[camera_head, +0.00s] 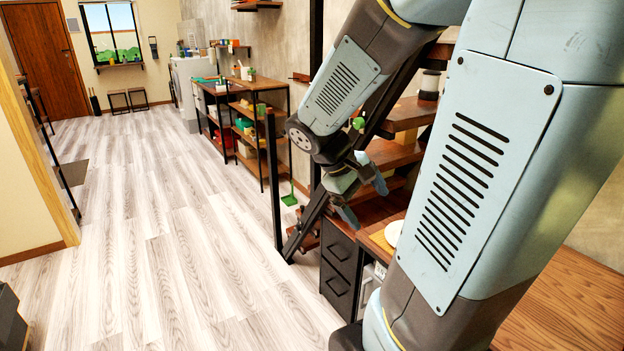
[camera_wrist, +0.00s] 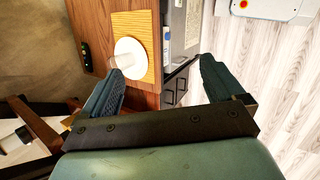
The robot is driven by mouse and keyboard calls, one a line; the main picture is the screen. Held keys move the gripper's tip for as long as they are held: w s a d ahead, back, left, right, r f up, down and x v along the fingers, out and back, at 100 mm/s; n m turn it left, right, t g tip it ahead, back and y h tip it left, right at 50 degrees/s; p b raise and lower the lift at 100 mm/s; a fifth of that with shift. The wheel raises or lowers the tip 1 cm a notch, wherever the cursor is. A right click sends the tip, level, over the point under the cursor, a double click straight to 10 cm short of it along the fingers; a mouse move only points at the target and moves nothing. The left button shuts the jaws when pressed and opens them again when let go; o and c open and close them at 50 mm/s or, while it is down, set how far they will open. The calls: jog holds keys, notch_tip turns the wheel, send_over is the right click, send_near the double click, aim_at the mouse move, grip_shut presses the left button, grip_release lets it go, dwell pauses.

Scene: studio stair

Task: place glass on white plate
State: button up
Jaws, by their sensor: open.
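In the wrist view a round white plate (camera_wrist: 131,46) lies on a light wooden board (camera_wrist: 146,24) on a brown counter. A pale, see-through shape that looks like the glass (camera_wrist: 122,62) shows at the plate's lower left edge; I cannot tell whether it stands on the plate or beside it. My gripper (camera_wrist: 160,76) is open with nothing between its fingers, and the plate shows beyond the left finger. In the head view my gripper (camera_head: 363,199) hangs in the air to the left of the plate (camera_head: 393,233), which my arm partly hides. The glass cannot be made out there.
Black drawers (camera_head: 338,268) stand under the counter. A stair with wooden treads (camera_head: 395,152) rises behind my gripper. A small black object (camera_wrist: 84,54) lies on the counter left of the board. Shelves (camera_head: 257,130) line the wall.

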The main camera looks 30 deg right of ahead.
jog(key=s+a+r+m+t+y, duration=0.2)
jog(key=a+r+t+y, duration=0.4)
jog(key=a+r, duration=0.4)
jog(key=s+a+t, duration=0.1)
jog(key=a, duration=0.3)
jog(key=shift+a+r+t, duration=0.15)
jog(key=shift+t, duration=0.15)
dwell(0.5)
